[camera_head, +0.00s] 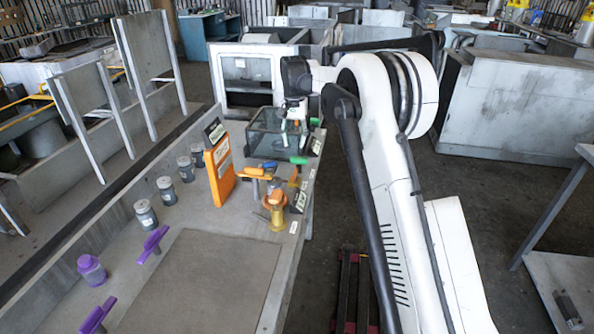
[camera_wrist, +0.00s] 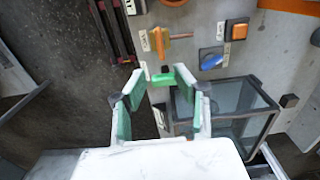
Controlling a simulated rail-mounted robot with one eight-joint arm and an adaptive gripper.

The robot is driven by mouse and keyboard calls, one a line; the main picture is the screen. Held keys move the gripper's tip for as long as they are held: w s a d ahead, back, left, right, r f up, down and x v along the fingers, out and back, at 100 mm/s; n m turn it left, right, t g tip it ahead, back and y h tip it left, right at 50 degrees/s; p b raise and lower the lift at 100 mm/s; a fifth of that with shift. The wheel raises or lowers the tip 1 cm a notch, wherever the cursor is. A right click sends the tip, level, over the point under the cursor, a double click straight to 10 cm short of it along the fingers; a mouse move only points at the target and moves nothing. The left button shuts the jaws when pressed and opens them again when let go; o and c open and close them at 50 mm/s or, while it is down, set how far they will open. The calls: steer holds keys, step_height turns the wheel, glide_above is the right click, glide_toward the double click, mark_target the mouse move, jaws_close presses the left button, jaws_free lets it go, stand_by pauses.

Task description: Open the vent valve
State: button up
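The labels are too small to read, so I cannot tell which handle is the vent valve. A small green handle (camera_wrist: 163,79) sits near a white label in the wrist view; it also shows in the head view (camera_head: 298,160). My gripper (camera_wrist: 160,77) is open, with green-padded fingers spread on both sides of the green handle in the picture. I cannot tell whether they touch it. In the head view my gripper (camera_head: 293,132) is over the glass-sided box, near the green handle.
The glass-sided box (camera_head: 262,144) stands close to my gripper. An orange panel (camera_head: 219,170), a yellow spool-like part (camera_head: 277,213), several grey jars (camera_head: 165,189) and purple handles (camera_head: 152,242) are on the bench. The bench's front mat (camera_head: 205,283) is clear.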

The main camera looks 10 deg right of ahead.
mark_target(295, 172)
step_height(295, 172, down, 13)
steer(key=shift+f, duration=0.15)
stand_by(0.4)
steer(key=shift+c, duration=0.3)
jaws_close()
